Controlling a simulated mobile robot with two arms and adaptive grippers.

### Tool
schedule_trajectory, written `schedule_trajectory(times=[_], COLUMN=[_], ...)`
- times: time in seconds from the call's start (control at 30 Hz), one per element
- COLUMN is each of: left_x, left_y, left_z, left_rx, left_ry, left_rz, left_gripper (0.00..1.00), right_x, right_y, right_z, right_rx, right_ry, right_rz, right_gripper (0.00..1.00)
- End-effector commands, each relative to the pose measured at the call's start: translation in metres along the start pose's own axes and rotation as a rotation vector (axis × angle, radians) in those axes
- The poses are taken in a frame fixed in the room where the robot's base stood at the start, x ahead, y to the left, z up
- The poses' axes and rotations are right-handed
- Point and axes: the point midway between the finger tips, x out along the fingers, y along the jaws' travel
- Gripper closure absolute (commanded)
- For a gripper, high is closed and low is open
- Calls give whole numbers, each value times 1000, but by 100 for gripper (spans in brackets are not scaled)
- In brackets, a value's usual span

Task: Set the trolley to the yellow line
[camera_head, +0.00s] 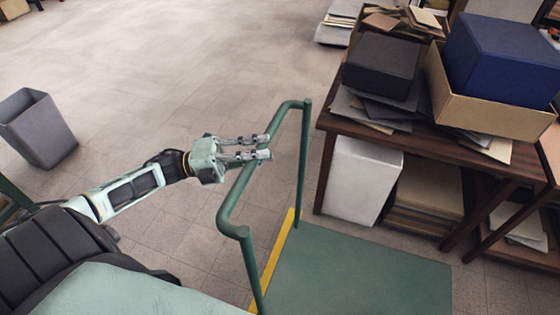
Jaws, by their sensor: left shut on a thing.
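The trolley has a flat green deck (370,270) and a green tube handle (232,200) standing at its left end. A yellow line (284,235) runs along the left edge of the deck, close to the feet of the handle posts. I cannot tell how much of it the deck covers. My left gripper (263,146) reaches in from the left and is shut on the top bar of the handle, around its middle. The right gripper is not in view. The deck's near part is cut off by the picture's bottom edge.
A dark wooden table (425,130) with boxes and papers stands close behind the deck. A white box (360,180) sits under it. A grey bin (38,128) stands at the left. The tiled floor (190,70) is open beyond my arm.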

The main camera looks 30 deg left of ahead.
Motion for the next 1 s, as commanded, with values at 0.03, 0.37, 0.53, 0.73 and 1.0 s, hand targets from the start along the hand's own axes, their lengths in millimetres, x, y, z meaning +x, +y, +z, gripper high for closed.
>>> schedule_trajectory(times=[0.03, 0.37, 0.53, 0.73, 1.0], left_x=[-8, -29, -30, -30, -29], left_y=[2, -4, -5, -5, -5], left_z=[4, 12, 12, 12, 12], left_rx=[-5, -8, -8, -7, -4], left_ry=[-4, -3, -3, -3, -2], left_rz=[4, 2, 2, 2, 1], left_gripper=[100, 100, 100, 100, 61], right_x=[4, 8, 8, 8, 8], right_y=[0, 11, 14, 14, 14], right_z=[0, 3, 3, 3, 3], right_rx=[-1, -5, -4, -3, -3], right_ry=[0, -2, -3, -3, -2], right_rz=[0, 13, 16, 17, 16], right_gripper=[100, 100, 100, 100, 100])
